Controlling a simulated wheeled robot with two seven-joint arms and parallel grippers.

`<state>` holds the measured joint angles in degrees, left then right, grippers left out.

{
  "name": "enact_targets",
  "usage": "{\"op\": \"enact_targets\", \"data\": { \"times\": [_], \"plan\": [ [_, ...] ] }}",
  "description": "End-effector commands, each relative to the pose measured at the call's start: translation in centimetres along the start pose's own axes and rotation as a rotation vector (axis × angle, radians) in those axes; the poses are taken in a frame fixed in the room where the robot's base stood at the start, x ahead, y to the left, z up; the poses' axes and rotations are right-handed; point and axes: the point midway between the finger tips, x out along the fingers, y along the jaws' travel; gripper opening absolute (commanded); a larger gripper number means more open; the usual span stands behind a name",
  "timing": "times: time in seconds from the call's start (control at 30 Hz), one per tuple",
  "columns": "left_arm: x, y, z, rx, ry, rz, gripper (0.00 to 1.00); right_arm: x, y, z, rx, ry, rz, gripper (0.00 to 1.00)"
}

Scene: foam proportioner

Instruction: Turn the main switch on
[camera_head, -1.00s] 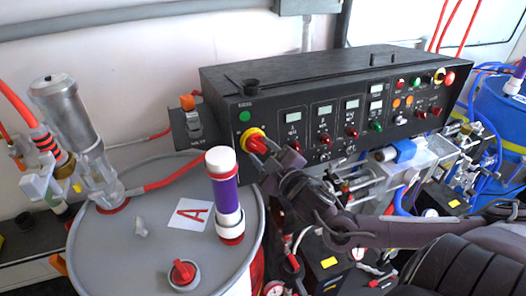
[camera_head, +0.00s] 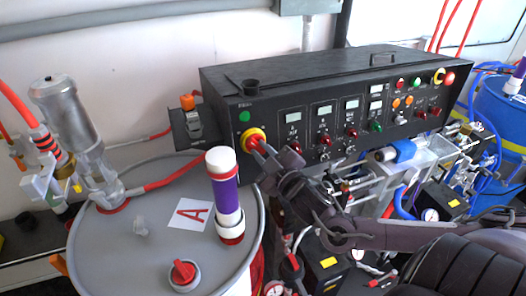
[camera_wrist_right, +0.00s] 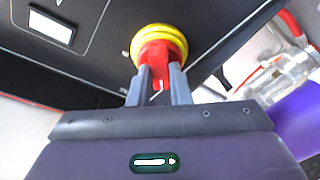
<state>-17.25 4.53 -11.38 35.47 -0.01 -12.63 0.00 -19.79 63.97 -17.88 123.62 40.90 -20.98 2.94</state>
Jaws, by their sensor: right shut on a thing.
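The main switch is a red handle on a round yellow plate (camera_head: 248,132), at the left end of the black control panel's front. My right gripper (camera_head: 262,147) reaches it from the lower right. In the right wrist view the two grey fingers (camera_wrist_right: 159,82) are shut on the red handle (camera_wrist_right: 158,56), one finger on each side. The yellow plate (camera_wrist_right: 146,33) shows behind the handle. The switch's markings are hidden or too small to read. My left gripper is not in view.
The black control panel (camera_head: 300,84) carries displays, knobs and lamps, with a green lamp (camera_head: 244,116) above the switch. A grey drum (camera_head: 110,235) with a purple-and-white tube (camera_head: 226,195) stands at front left. Hoses and fittings crowd the space below the panel.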

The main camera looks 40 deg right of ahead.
Motion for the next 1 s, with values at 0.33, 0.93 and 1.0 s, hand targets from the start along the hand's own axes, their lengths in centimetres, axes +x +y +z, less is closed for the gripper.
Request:
{"op": "enact_targets", "data": {
  "times": [0.33, 0.93, 1.0],
  "plan": [
    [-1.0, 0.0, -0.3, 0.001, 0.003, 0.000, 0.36, 0.0, -0.2, 0.0, 0.248, -0.004, 0.064, 0.00],
    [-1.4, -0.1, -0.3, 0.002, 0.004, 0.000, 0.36, 0.0, -0.6, -0.1, 0.800, -0.004, 0.208, 0.00],
    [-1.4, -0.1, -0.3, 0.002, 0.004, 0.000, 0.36, 0.1, -0.7, -0.1, 0.864, -0.005, 0.225, 0.00]
  ]
}}
